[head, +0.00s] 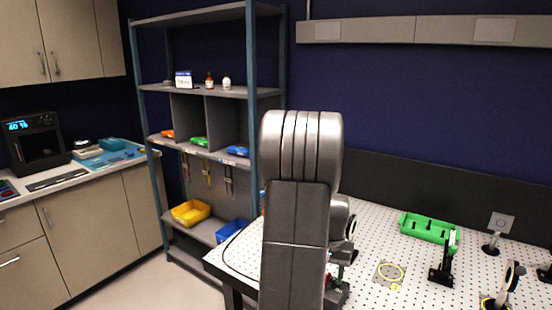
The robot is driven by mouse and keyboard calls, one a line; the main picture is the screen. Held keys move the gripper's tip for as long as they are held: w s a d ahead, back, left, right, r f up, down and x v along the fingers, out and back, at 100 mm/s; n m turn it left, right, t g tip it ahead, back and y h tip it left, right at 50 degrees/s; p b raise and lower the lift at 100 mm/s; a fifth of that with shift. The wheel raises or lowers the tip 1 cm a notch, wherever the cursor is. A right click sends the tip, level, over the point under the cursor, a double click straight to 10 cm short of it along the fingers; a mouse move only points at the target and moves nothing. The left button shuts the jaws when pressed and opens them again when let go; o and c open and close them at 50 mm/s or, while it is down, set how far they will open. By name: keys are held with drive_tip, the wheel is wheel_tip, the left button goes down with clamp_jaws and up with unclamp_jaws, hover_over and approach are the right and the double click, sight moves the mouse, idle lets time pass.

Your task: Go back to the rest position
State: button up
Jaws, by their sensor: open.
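My arm stands upright in the middle of the head view, a silver and dark grey column in front of the shelf and the table. Its wrist shows at the arm's right edge, over the left part of the table. My gripper (343,256) shows only in part, as a dark shape below the wrist. It is open, and I see nothing held in it. The arm hides the rest of it.
A shelf rack (215,90) with coloured bins stands behind left. A counter (75,180) lies far left. Floor shows between counter and table.

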drive_tip(key=shift+m, duration=1.6)
